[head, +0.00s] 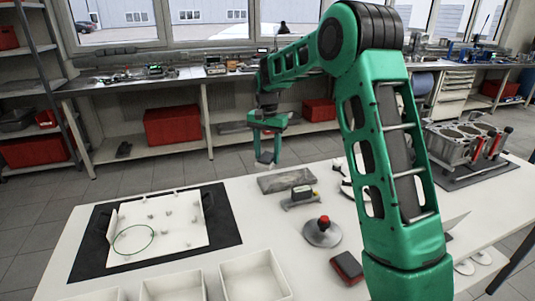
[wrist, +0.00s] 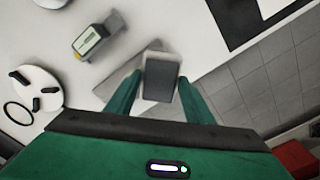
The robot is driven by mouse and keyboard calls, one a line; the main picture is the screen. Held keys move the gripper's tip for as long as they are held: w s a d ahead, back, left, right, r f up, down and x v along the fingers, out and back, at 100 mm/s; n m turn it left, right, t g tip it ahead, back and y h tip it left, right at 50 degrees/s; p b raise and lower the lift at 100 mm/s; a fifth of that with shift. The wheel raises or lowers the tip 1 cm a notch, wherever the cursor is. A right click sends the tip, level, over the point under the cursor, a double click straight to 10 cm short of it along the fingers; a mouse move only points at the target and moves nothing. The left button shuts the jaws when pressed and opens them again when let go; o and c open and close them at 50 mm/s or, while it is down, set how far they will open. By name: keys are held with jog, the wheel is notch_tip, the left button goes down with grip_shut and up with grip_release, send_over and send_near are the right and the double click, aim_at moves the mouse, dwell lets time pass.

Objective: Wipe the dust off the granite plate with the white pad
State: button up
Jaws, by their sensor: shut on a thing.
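The granite plate (head: 287,179) is a grey slab lying flat on the white table, near its far edge. It also shows in the wrist view (wrist: 122,88), partly hidden by my gripper and the held pad. My gripper (head: 267,152) is shut on the white pad (wrist: 162,72), a small block with a grey face and pale edge, held between both fingers. In the head view the pad (head: 265,158) hangs by the plate's far left end. It seems to be above the table, but I cannot tell whether it touches the plate. Dust on the plate cannot be made out.
A small boxy instrument (head: 301,194) sits just in front of the plate. A round base with a red knob (head: 322,231) and a red-black block (head: 347,267) are nearer. A white tray (head: 190,238) on a black mat lies left. An engine block (head: 462,143) stands right.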

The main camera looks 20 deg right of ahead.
jog(key=shift+d+f, duration=0.1)
jog(key=shift+d, duration=0.6)
